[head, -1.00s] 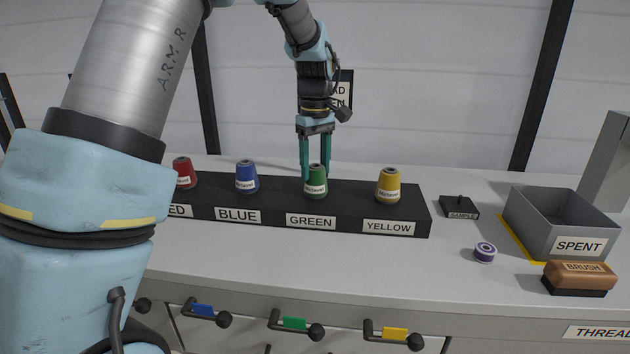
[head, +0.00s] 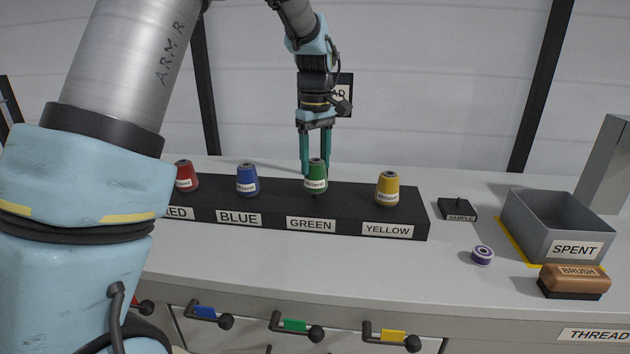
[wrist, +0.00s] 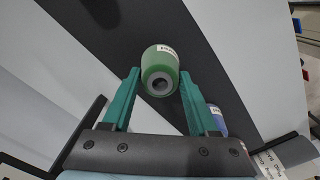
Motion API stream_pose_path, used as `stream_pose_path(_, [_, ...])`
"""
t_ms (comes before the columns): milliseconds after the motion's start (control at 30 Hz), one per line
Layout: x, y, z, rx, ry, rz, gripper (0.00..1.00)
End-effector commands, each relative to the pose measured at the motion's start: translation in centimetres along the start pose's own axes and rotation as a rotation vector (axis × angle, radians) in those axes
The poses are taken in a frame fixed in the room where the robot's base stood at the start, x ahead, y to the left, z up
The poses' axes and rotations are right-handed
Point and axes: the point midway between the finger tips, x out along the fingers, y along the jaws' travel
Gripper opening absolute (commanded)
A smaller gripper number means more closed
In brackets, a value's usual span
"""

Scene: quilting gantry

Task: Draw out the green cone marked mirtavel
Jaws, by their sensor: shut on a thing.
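The green cone (head: 316,174) with a white label is held between the fingers of my gripper (head: 318,170). It is upright, a little above the black rack (head: 270,226), over the GREEN plate (head: 311,225), with a small gap under it. Its label print is too small to read surely. In the wrist view the green cone (wrist: 160,62) sits between the teal fingertips of my gripper (wrist: 160,76), its dark top hole facing the camera.
On the same rack stand a red cone (head: 185,176), a blue cone (head: 247,180) and a yellow cone (head: 387,189). To the right are a SAMPLE block (head: 457,209), a purple spool (head: 482,256), a grey SPENT bin (head: 530,230) and a brush (head: 575,281).

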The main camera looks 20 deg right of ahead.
Motion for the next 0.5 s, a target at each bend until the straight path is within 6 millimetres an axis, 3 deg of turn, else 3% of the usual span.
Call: stream_pose_path(500, [-1.9, 0.0, 0.0, 0.0, 0.0, 0.001, 0.0])
